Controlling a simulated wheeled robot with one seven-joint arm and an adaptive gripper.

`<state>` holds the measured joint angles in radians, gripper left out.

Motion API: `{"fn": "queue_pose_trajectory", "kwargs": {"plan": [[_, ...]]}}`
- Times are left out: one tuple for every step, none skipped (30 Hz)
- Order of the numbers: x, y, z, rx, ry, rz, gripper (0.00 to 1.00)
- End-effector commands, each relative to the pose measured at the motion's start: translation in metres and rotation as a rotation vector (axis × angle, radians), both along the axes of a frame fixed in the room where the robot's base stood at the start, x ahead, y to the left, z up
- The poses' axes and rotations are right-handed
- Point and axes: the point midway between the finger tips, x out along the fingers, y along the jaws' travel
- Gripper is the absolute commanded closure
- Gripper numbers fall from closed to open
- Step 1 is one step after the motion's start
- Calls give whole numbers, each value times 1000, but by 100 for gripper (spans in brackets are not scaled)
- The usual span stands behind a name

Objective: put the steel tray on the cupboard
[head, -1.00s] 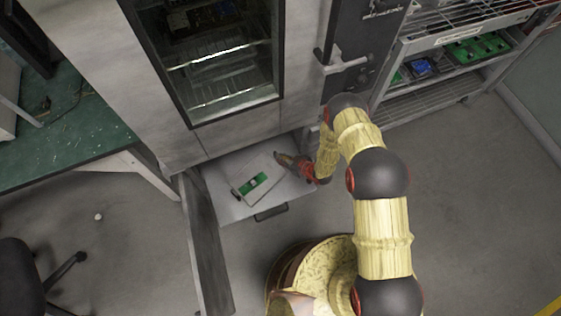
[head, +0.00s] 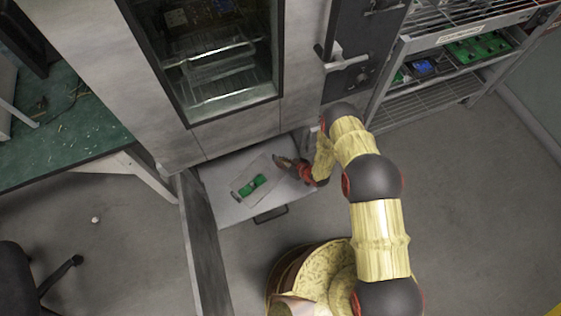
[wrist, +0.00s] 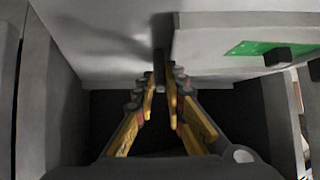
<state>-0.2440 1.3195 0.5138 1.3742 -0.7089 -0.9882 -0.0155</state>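The steel tray (head: 275,180) is a flat pale plate with a green board (head: 253,188) on it. It lies at an angle on a low white top with a dark front handle, beneath the glass-fronted unit. In the wrist view the tray (wrist: 210,45) is at upper right, its left edge close to the fingers. My gripper (head: 282,161) is at the tray's upper right side in the head view. In the wrist view the fingertips of my gripper (wrist: 162,78) are close together with a narrow gap; whether they pinch the tray's edge is unclear. I cannot tell which unit is the cupboard.
The low white top (head: 225,210) surrounds the tray. A tall grey unit with a glass window (head: 225,75) rises behind it. A dark upright panel (head: 203,250) stands at left. A wire rack (head: 430,95) is at right, a green bench (head: 75,140) at left. Floor at lower right is clear.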

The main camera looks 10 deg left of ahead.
Motion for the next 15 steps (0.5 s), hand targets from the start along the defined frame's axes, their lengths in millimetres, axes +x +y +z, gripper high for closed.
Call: {"fn": "queue_pose_trajectory", "kwargs": {"plan": [[-1,0,-1,-2,2,0,85],[-1,0,-1,-2,2,0,83],[-1,0,-1,-2,2,0,81],[-1,0,-1,-2,3,0,79],[-1,0,-1,-2,3,0,77],[-1,0,-1,-2,3,0,75],[-1,-1,-1,-2,3,0,73],[-1,-1,-1,-2,3,0,72],[-2,0,-1,-2,3,0,71],[-2,-1,-1,-2,3,0,71],[-2,-1,-1,-2,3,0,71],[-2,-1,-1,-2,3,0,71],[-2,-1,-1,-2,3,0,71],[-2,-1,-1,-2,3,0,71],[-2,-1,-1,-2,3,0,71]]}}
